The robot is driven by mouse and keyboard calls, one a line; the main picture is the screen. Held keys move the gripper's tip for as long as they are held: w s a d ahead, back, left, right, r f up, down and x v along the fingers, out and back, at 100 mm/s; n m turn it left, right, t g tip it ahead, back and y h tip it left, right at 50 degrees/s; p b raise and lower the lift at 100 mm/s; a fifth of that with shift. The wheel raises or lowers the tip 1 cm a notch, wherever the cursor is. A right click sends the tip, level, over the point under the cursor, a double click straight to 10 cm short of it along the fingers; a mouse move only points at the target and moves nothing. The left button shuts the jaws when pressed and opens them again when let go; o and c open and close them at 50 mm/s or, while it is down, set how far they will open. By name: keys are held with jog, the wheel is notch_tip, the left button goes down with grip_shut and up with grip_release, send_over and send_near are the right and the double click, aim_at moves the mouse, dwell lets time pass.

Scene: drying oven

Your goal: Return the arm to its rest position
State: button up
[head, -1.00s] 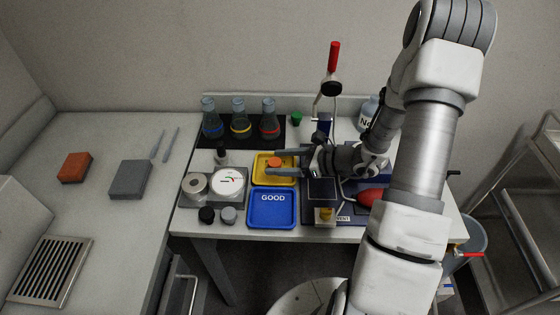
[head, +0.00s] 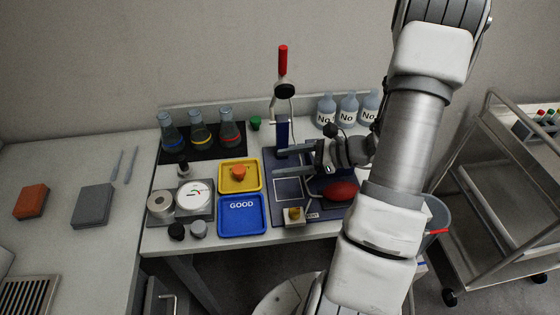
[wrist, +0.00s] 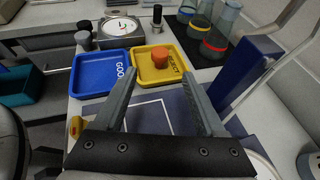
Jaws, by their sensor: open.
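My gripper (head: 281,160) is open and empty in the head view. It reaches in from the right, above the dark blue base plate (head: 284,212) of the stand with a red-tipped lever (head: 283,60). In the wrist view its two fingers (wrist: 160,92) are spread apart with nothing between them. An orange cap-like piece (head: 239,172) sits in the yellow tray (head: 226,188), left of my fingers; it also shows in the wrist view (wrist: 160,57). The blue tray (head: 232,228) marked GOOD is empty.
Three flasks (head: 200,134) stand on a black mat at the back left. A dial gauge (head: 194,195) is left of the trays. White-labelled bottles (head: 348,108) stand behind my arm. A metal cart (head: 500,210) is at the right.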

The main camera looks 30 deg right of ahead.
dwell(0.3)
jog(key=s+a+r+n+h, duration=0.3)
jog(key=s+r+n, duration=0.2)
jog(key=r+n, duration=0.2)
jog(key=s+a+r+n+g+h, duration=0.1)
jog(key=s+a+r+n+h, duration=0.3)
jog(key=r+n, duration=0.3)
jog(key=s+a+r+n+g+h+p, duration=0.1)
jog(key=s+a+r+n+h, duration=0.2)
jog(key=n, duration=0.8)
notch_tip(320, 180, up, 5)
jog(key=s, duration=0.2)
jog(key=shift+s+a+f+h, duration=0.15)
jog(key=shift+s+f+h, duration=0.05)
jog(key=shift+s+h, duration=0.2)
